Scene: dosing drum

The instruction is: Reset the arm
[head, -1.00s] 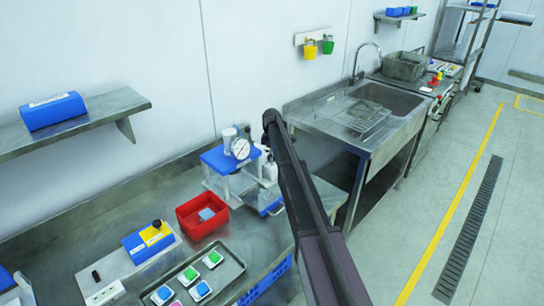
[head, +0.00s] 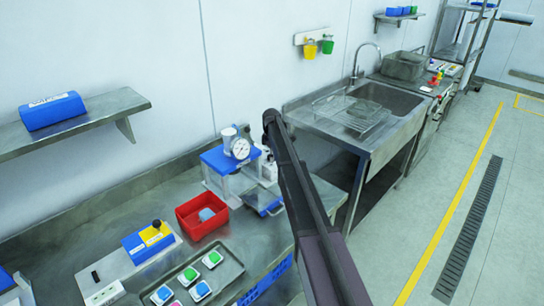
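My dark arm rises from the bottom of the head view, in front of the right end of the steel bench (head: 110,227). Its upper end is beside the blue-topped press with a round dial (head: 239,149). My gripper cannot be made out in this view, so its fingers and anything in them are hidden.
A red bin (head: 202,217) holding a small blue-grey block stands on the bench. A tray (head: 232,270) with several coloured pieces and a blue-and-yellow box (head: 148,241) are nearby. A sink (head: 385,99) stands beyond the arm. The floor at right (head: 430,180) is clear.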

